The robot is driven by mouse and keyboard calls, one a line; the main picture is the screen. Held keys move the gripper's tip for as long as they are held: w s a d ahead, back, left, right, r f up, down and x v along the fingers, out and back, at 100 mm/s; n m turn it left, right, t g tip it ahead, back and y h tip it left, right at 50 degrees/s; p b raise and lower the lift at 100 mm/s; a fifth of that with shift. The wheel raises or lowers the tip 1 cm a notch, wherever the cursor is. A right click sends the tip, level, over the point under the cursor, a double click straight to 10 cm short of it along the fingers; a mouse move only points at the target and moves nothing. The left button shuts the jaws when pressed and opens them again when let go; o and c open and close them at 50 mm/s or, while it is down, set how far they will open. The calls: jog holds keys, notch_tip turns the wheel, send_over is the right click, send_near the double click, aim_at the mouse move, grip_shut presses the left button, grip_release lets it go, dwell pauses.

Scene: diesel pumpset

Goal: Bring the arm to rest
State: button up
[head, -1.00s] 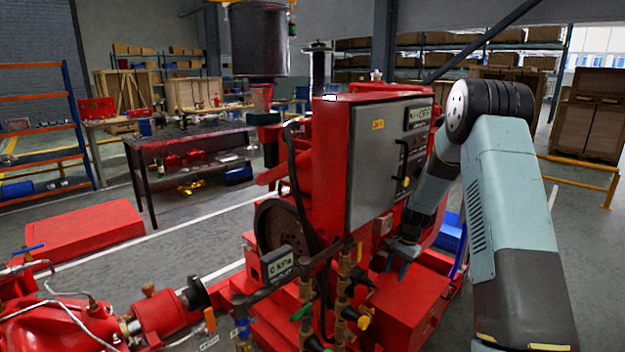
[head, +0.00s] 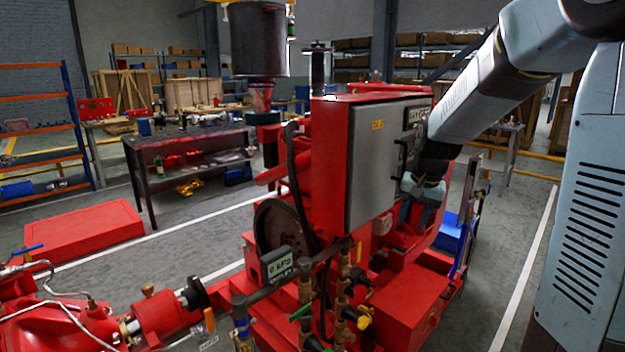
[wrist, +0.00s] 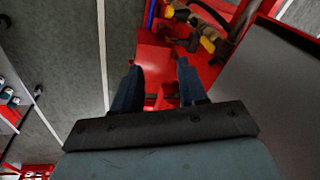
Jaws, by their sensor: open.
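My gripper (wrist: 160,85) shows in the wrist view with its two dark blue fingers apart and nothing between them. It points down past the red pumpset base. In the head view my gripper (head: 412,215) hangs just right of the grey control panel door (head: 375,165), partly lost against the red machinery. My arm reaches to it from the upper right. I cannot tell whether the gripper touches the panel.
The red control cabinet (head: 333,165) stands close on the left of my gripper. Pipes with yellow-handled valves (head: 350,310) are in front. A blue bin (head: 452,238) is on the right. Open grey floor (head: 505,225) lies further right.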

jog(key=s+r+n+t, duration=0.1)
jog(key=s+r, duration=0.3)
jog(key=s, duration=0.8)
jog(key=s+r+n+t+h, duration=0.1)
jog(key=s+r, duration=0.4)
jog(key=s, duration=0.8)
jog(key=shift+a+n+t, duration=0.35)
jog(key=shift+n+t, duration=0.45)
jog(key=shift+n, duration=0.3)
